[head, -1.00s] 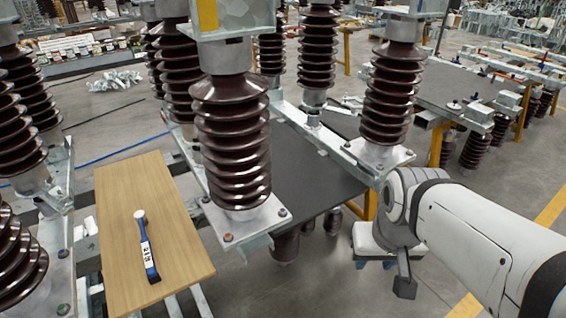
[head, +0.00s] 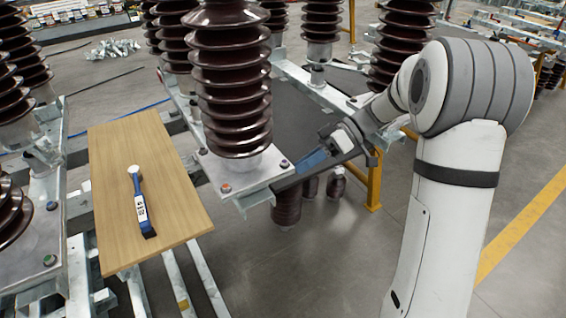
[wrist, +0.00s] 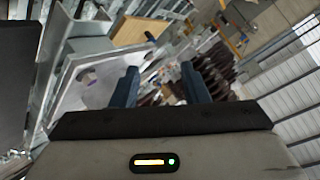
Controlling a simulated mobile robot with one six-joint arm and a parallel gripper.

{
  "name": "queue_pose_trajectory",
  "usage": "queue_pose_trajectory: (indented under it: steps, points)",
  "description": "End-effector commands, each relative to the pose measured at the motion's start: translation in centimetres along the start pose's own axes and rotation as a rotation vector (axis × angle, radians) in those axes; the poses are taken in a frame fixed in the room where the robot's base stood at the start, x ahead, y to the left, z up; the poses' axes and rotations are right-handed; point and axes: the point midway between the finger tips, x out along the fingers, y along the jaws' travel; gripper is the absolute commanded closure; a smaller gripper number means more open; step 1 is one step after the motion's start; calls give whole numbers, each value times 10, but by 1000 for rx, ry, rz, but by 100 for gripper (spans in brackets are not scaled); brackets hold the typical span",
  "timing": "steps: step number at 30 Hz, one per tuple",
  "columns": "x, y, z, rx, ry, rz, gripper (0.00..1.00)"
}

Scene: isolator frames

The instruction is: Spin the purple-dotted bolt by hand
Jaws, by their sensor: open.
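The purple-dotted bolt (head: 284,163) sits at the right corner of the pale metal base plate under the front brown insulator. The fingers look apart from the bolt; the exact gap is hard to tell.
The front insulator (head: 232,80) rises close beside the bolt. An orange-dotted bolt (head: 225,188) is on the same plate. A blue-handled tool (head: 139,205) lies on a wooden board (head: 180,215) at left. Open floor (head: 320,260) lies below the gripper.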

Motion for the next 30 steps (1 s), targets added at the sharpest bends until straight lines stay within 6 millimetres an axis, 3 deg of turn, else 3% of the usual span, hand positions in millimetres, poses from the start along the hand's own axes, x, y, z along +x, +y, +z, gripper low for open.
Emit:
queue_pose_trajectory:
  steps: [1,3,9,12,19,30]
  points:
    - [3,26,5,-86,72,-39,59]
    - [1,48,3,-225,174,-73,59]
    - [-4,91,4,-503,387,-91,59]
    - [-7,103,6,-585,451,-84,59]
    - [0,108,1,-651,498,-75,59]
    - [48,95,-22,-649,496,-76,59]
